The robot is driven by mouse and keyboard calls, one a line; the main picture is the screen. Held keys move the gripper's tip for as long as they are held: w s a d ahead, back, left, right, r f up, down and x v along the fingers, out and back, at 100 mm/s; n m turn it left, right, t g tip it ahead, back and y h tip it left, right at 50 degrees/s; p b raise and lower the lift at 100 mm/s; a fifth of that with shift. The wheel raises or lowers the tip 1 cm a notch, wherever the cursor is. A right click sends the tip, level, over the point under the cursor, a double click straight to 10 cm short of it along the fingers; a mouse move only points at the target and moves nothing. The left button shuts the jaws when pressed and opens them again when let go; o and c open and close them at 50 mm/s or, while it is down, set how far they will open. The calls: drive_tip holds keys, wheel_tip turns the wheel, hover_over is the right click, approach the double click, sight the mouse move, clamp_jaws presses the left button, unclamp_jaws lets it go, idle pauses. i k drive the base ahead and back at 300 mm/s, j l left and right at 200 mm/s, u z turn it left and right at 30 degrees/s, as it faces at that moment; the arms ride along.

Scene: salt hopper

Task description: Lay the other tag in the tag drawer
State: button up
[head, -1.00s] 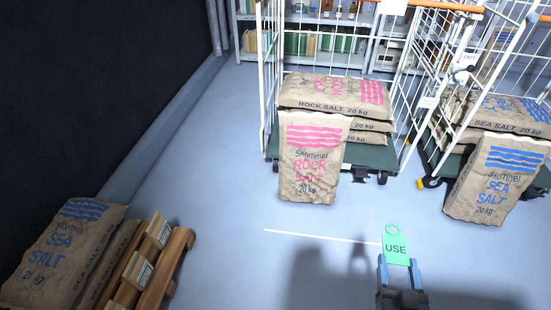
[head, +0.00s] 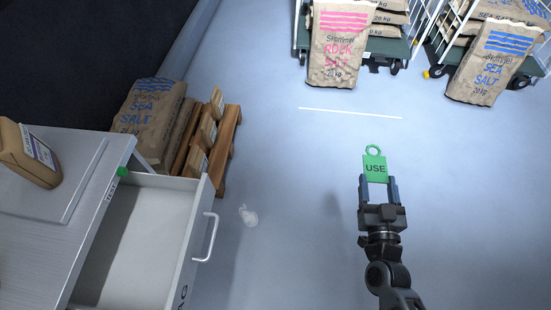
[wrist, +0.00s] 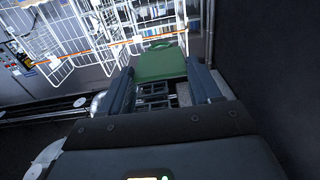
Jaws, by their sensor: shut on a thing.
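My gripper (head: 377,187) is shut on a green tag (head: 375,168) marked USE, with a ring at its top. The tag also shows between the fingers in the wrist view (wrist: 162,65). The tag is held up in the air over the open floor. The tag drawer (head: 150,240) stands pulled out at the lower left, with a pale handle (head: 207,238) on its front. The part of its inside that shows looks empty; its near end is cut off by the frame. My gripper is well to the right of the drawer, apart from it.
A grey table (head: 35,240) with a brown packet (head: 28,155) adjoins the drawer. A pallet (head: 224,150) with sea salt sacks (head: 150,113) stands behind it. Rock salt (head: 338,45) and sea salt (head: 497,62) sacks lean by carts at the back. The floor between is mostly clear.

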sight(126, 289)
drive_tip(key=k+u, duration=0.3)
drive_tip(key=u, duration=0.15)
drive_tip(key=k+j+u, duration=0.15)
drive_tip(key=k+u, duration=0.15)
drive_tip(key=u, duration=0.15)
drive_tip(key=k+j+u, duration=0.2)
drive_tip(key=u, duration=0.25)
drive_tip(key=i+j+u, duration=0.1)
drive_tip(key=i+j, duration=0.2)
drive_tip(key=j, duration=0.2)
drive_tip(key=i+j+u, duration=0.1)
drive_tip(key=i+j, duration=0.2)
drive_tip(key=j, duration=0.2)
